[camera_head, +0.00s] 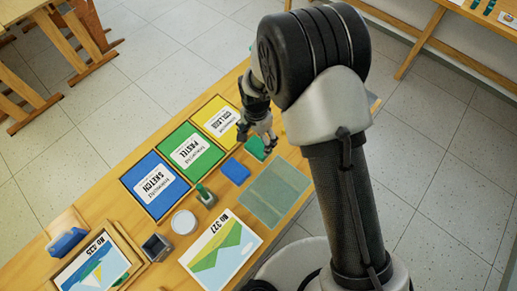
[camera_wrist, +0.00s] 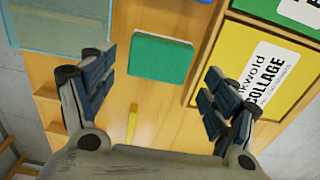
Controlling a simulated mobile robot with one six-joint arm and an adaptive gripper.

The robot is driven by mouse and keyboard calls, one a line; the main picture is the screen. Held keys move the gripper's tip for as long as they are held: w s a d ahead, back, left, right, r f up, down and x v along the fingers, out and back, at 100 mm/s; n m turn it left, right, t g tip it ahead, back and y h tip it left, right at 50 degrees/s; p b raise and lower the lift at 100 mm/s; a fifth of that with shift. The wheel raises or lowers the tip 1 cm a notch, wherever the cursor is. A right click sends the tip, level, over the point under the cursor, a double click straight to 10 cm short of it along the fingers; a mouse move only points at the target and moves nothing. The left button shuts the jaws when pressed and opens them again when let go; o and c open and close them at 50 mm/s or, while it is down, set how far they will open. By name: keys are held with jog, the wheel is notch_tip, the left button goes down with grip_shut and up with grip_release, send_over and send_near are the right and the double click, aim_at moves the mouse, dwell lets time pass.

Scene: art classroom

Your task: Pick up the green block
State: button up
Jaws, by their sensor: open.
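The green block (camera_wrist: 161,57) lies flat on the wooden table in the wrist view, between and beyond my spread fingers. In the head view the green block (camera_head: 254,149) shows partly, with my gripper (camera_head: 262,138) over it hiding some of it. My gripper (camera_wrist: 160,68) is open and empty in the wrist view. Its fingers stand to either side of the block, and no contact is visible. The exact height above the block is hard to tell.
A blue block (camera_head: 235,171) lies close to the green one. Blue, green and yellow labelled trays, Sketch (camera_head: 155,186), Pastel (camera_head: 190,149) and Collage (camera_head: 217,122), line the table. A greenish translucent mat (camera_head: 275,193) lies nearby. A yellow stick (camera_wrist: 131,123) lies near the block.

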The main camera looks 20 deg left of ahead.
aim_at(258, 146)
jog(key=shift+w+f+b, duration=0.15)
jog(key=shift+f+b, duration=0.15)
jog(key=shift+f, duration=0.85)
jog(key=shift+w+f+b, duration=0.2)
jog(key=shift+f+b, duration=0.15)
jog(key=shift+f, duration=0.75)
jog(key=shift+w+f+b, duration=0.15)
jog(key=shift+f+b, duration=0.15)
jog(key=shift+f, duration=0.85)
jog(key=shift+d, duration=0.1)
jog(key=shift+c, duration=0.4)
jog(key=c, duration=0.7)
